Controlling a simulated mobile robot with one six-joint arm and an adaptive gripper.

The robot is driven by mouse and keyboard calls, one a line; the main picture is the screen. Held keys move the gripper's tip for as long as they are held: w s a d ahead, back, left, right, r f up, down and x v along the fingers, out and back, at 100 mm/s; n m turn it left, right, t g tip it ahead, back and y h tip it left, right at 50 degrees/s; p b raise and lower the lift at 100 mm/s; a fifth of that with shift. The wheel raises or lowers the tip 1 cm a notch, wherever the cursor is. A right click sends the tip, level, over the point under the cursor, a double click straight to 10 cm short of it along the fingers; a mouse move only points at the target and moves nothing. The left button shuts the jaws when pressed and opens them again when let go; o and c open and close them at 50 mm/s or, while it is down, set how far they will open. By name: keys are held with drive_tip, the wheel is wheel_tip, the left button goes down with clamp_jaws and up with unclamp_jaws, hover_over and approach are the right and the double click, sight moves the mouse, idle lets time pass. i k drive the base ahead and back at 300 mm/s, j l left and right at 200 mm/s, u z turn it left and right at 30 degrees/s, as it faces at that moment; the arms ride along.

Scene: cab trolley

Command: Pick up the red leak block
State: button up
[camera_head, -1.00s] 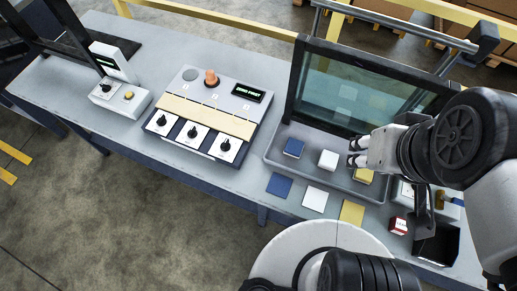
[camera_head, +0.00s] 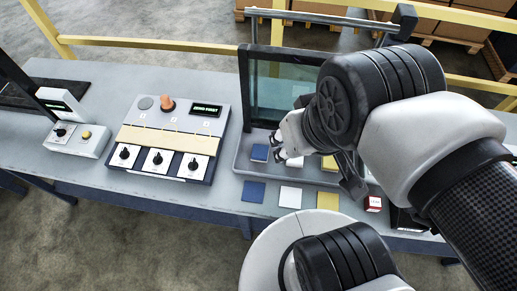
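The red leak block (camera_head: 373,203), a small red cube with a white label on top, sits on the bench at the right, in front of the tray. My gripper (camera_head: 277,147) is over the tray, well left of and behind the red block. Its two dark fingertips point left and are apart, with nothing visible between them. My arm reaches in from the right and hides part of the tray and the area behind the red block.
A grey tray (camera_head: 238,166) holds a blue block (camera_head: 260,153), a white block (camera_head: 295,162) and a yellow block (camera_head: 329,164). Blue, white and yellow squares lie before it. A glass screen (camera_head: 283,93) stands behind. A dark bin (camera_head: 404,220) is right of the red block.

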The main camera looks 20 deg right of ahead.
sight(373, 204)
drive_tip(key=l+z, duration=0.15)
drive_tip(key=z, duration=0.25)
drive_tip(key=l+z, duration=0.15)
drive_tip(key=z, duration=0.3)
drive_tip(key=k+l, duration=0.45)
drive_tip(key=l, duration=0.25)
drive_tip(key=j+z, duration=0.6)
